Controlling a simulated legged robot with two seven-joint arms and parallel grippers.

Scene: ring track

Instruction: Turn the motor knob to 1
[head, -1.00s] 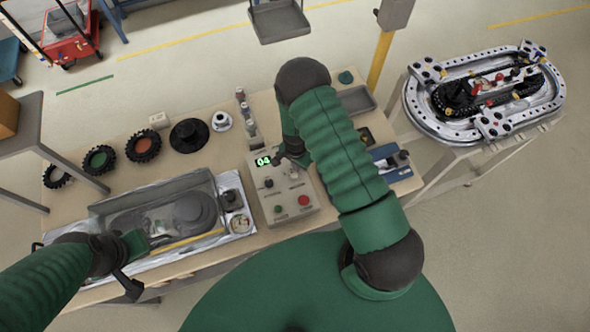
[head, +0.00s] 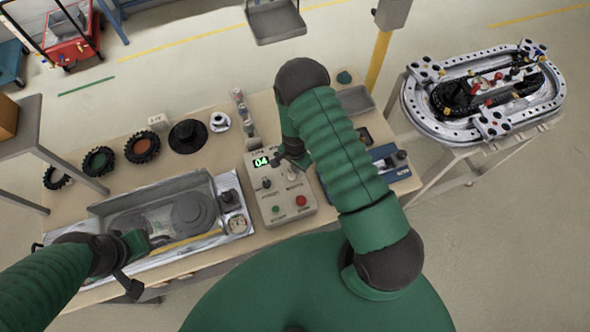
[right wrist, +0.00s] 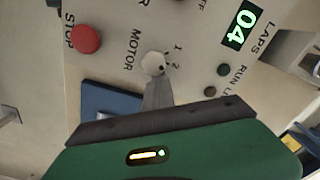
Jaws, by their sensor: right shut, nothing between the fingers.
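The grey control box (head: 283,213) stands on the bench, with a green display reading 04 (head: 261,162). In the right wrist view the pale round motor knob (right wrist: 153,62) sits beside the word MOTOR, with the marks 1 and 2 to its right. A small dark mark on the knob's right edge seems to face 2; I cannot be sure. My right gripper (right wrist: 157,88) is shut and empty, its tips close to the knob; contact is unclear. In the head view this gripper (head: 277,160) is over the box's upper part. My left gripper (head: 140,243) is by the tray; its jaws are unclear.
A red STOP button (right wrist: 86,39) lies left of the knob in the wrist view. A grey tray (head: 105,211) with dark round parts is left of the box. Small bottles (head: 243,110) and wheels (head: 142,147) stand behind. The ring track (head: 425,125) is at right.

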